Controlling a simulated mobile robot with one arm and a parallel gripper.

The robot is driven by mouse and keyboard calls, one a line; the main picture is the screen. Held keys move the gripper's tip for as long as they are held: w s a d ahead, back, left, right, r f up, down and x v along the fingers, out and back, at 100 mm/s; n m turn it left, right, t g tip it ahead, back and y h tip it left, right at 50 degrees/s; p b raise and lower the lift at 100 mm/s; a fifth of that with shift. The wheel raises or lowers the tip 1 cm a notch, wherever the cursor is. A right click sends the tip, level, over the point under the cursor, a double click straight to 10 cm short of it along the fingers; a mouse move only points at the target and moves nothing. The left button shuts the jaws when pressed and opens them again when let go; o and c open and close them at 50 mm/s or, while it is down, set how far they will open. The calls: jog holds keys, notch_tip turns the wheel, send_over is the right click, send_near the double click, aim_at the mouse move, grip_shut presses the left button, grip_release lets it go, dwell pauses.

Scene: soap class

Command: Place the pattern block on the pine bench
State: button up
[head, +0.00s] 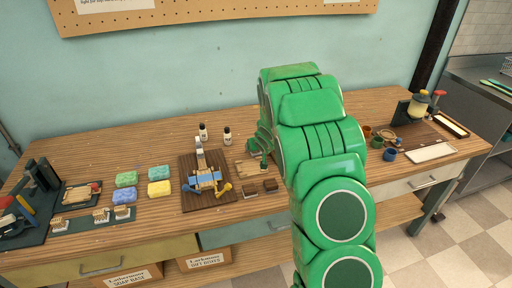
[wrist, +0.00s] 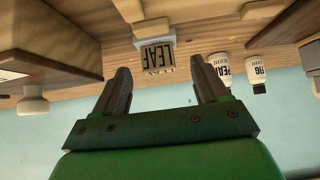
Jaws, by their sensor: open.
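A small pale block marked LEAF (wrist: 157,57), which looks like the pattern block, shows ahead between my fingertips in the wrist view. My gripper (wrist: 160,68) is open, with a finger on each side of the block in the picture; I cannot tell whether either touches it. In the head view my gripper (head: 264,152) is low over the middle of the wooden bench (head: 110,162), beside a small pale wooden board (head: 246,169). I cannot pick out the LEAF block in the head view; my green arm hides part of that area.
Two small bottles (head: 227,136) stand behind the gripper; the wrist view shows labelled bottles (wrist: 258,76) to the right. A dark board with a press (head: 206,180) is to the left, with coloured soaps (head: 159,188) beyond.

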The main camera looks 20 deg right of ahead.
jog(key=v, duration=1)
jog(key=s+r+g+h, duration=0.1)
jog(key=s+r, duration=0.3)
jog(key=s, duration=0.5)
jog(key=s+a+r+m+g+h, duration=0.1)
jog(key=s+r+g, duration=0.2)
jog(key=s, duration=0.7)
notch_tip(320, 180, up, 3)
jog(key=shift+s+f+g, duration=0.2)
jog(key=shift+s+g, duration=0.1)
jog(key=shift+o, duration=0.5)
jog(key=s+a+r+g, duration=0.1)
jog(key=s+a+g, duration=0.1)
jog(key=s, duration=0.8)
jog(key=s+a+r+g+y, duration=0.1)
jog(key=s+a, duration=0.3)
jog(key=s, duration=0.7)
jog(key=s+a+r+n+g+y, duration=0.1)
jog(key=s+a+r+g, duration=0.2)
jog(key=s, duration=0.7)
jog(key=shift+s+a+r, duration=0.25)
jog(key=shift+s+a, duration=0.15)
jog(key=shift+a, duration=0.05)
